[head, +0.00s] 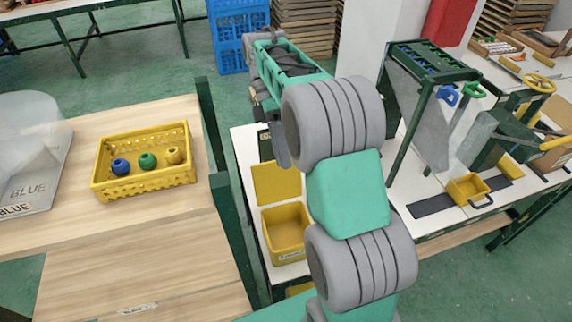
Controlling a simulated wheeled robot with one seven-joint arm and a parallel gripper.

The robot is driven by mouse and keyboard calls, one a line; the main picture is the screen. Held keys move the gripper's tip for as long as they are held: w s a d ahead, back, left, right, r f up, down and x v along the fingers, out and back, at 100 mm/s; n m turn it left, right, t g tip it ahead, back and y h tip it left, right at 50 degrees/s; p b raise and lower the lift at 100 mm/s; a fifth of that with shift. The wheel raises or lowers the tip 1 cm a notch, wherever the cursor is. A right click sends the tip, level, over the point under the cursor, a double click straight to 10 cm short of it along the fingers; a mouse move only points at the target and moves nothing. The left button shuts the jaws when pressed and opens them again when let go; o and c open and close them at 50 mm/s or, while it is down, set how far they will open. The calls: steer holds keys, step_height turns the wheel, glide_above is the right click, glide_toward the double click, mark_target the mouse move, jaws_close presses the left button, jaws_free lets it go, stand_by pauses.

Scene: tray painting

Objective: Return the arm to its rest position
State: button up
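My arm (348,190), green with grey ribbed joints, rises from the bottom of the head view. It bends at the upper grey joint, and a green link with dark parts (285,62) extends away to the upper left. The far end of the arm is largely hidden behind its own links. I cannot make out the fingers of my gripper or whether they hold anything.
A yellow crate (143,192) on the left wooden table holds blue, green and yellow round pieces. A dark green post (209,120) stands beside it. A yellow open box (285,232) sits left of my arm. A green rack (432,62) and small yellow bin (467,189) stand right.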

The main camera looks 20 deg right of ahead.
steer(key=s, duration=0.1)
steer(key=s+r, duration=0.1)
steer(key=s, duration=0.1)
steer(key=shift+a+r, duration=0.1)
steer(key=shift+r, duration=0.05)
steer(key=s+a+f+m+t, duration=0.3)
steer(key=f+m+t, duration=0.3)
steer(key=m+t, duration=0.6)
steer(key=s+m, duration=0.1)
steer(key=m, duration=0.3)
steer(key=shift+s+m+h, duration=0.4)
